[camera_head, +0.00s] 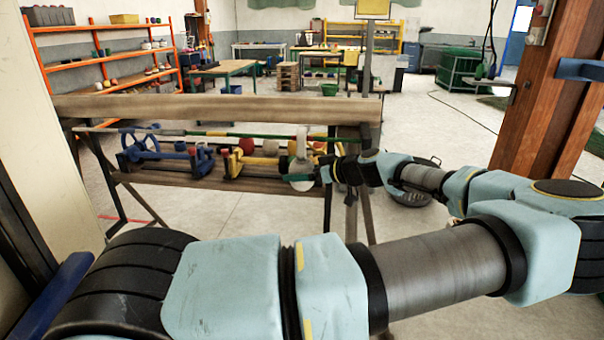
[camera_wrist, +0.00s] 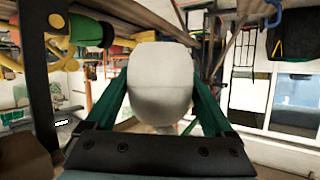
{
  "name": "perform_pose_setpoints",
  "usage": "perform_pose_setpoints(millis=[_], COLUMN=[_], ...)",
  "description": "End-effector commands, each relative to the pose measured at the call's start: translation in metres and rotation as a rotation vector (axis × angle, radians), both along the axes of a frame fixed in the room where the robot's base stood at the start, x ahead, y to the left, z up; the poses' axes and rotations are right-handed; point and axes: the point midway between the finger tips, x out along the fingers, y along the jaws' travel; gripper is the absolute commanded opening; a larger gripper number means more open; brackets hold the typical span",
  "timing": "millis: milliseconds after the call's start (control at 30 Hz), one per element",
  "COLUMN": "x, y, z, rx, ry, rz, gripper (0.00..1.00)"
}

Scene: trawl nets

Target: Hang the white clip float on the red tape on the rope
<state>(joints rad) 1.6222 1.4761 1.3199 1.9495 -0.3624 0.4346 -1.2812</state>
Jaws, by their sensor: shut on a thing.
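The white clip float (camera_head: 301,168) is at the right part of the wooden rack in the head view, its narrow clip end up at the height of the rope. My gripper (camera_head: 318,174) comes from the right and is shut on the float. In the wrist view the float (camera_wrist: 160,82) fills the space between the two green fingers. The rope (camera_head: 250,136) runs across below the upper beam. I cannot tell whether the clip is around the rope or only in front of it.
The rack's upper beam (camera_head: 220,107) lies just above the rope. Blue fittings (camera_head: 200,160) and yellow fittings (camera_head: 252,160) with red floats stand on the lower shelf, left of my gripper. A dark round basket (camera_head: 412,194) is on the floor behind my arm.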

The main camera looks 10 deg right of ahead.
Motion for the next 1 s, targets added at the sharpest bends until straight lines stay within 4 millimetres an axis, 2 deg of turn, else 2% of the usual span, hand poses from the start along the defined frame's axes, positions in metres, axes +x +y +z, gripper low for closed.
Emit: perform_pose_setpoints(millis=[367,400,500,767,1000], x=[0.0,0.0,0.0,-0.001,-0.023], y=[0.0,0.0,0.0,-0.002,-0.023], z=[-0.002,-0.002,-0.002,-0.002,0.007], rx=[0.0,0.0,0.0,0.0,-0.003], ry=[0.0,0.0,0.0,0.0,-0.001], rz=[0.0,0.0,0.0,-0.001,-0.004], gripper=[0.29,0.91,1.0,1.0,1.0])
